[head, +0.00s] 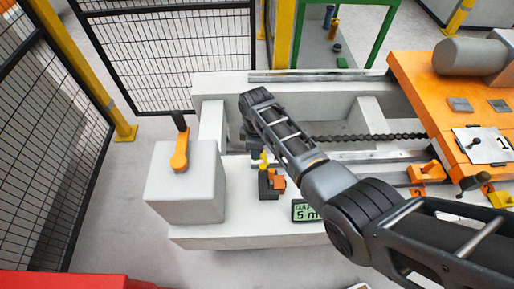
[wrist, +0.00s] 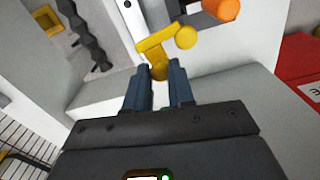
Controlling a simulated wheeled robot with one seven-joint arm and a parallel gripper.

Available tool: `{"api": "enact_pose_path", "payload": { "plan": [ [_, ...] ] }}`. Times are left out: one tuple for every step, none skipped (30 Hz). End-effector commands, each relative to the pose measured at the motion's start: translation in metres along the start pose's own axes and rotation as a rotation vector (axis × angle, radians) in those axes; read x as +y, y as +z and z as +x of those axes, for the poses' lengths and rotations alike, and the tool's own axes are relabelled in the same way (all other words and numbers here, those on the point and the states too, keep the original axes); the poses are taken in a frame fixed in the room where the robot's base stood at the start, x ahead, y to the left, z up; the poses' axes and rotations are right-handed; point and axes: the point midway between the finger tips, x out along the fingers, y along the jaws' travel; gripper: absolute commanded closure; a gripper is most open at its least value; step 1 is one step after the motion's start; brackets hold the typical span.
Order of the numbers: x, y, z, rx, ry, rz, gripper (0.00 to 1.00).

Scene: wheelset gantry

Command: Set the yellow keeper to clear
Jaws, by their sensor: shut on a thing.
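The yellow keeper (wrist: 158,45) is a bent yellow piece with a round knob at its right end, seen ahead of my fingers in the wrist view. My gripper (wrist: 161,73) is shut on its near end, which sits between the two blue-grey fingertips. In the head view the keeper (head: 263,160) is a small yellow piece above a dark and orange block (head: 271,182) on the pale bed. My gripper there is mostly hidden behind my arm's end.
A grey block with an orange lever (head: 180,155) stands to the left. A green gauge display (head: 305,212) lies on the bed near my arm. An orange carriage (head: 430,90) and a dark screw (head: 365,138) are to the right. Mesh fencing (head: 55,140) bounds the left.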

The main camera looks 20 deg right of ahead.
Motion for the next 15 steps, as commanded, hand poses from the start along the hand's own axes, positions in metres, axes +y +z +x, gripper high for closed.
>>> {"api": "enact_pose_path", "payload": {
  "plan": [
    [0.0008, -0.0012, -0.0010, 0.003, 0.002, -0.002, 1.00],
    [0.0007, -0.0012, -0.0010, 0.003, 0.002, -0.003, 1.00],
    [0.0007, -0.0012, -0.0010, 0.003, 0.002, -0.003, 1.00],
    [0.0007, -0.0013, -0.0010, 0.003, 0.002, -0.003, 1.00],
    [0.0007, -0.0013, -0.0010, 0.003, 0.002, -0.003, 1.00],
    [0.0007, -0.0013, -0.0010, 0.003, 0.002, -0.003, 1.00],
    [0.0007, -0.0013, -0.0010, 0.003, 0.002, -0.003, 1.00],
    [0.0007, -0.0013, -0.0010, 0.003, 0.002, -0.003, 1.00],
    [0.0007, -0.0014, -0.0010, 0.003, 0.002, -0.003, 1.00],
    [0.0007, -0.0014, -0.0010, 0.003, 0.002, -0.003, 1.00],
    [0.0007, -0.0014, -0.0010, 0.003, 0.002, -0.003, 0.76],
    [0.0007, -0.0014, -0.0010, 0.003, 0.002, -0.003, 0.72],
    [0.0006, -0.0013, -0.0010, 0.003, 0.002, -0.003, 0.69],
    [0.0005, -0.0013, -0.0009, 0.003, 0.002, -0.003, 0.66],
    [0.0004, -0.0011, -0.0008, 0.002, 0.001, -0.002, 0.63]
  ]
}}
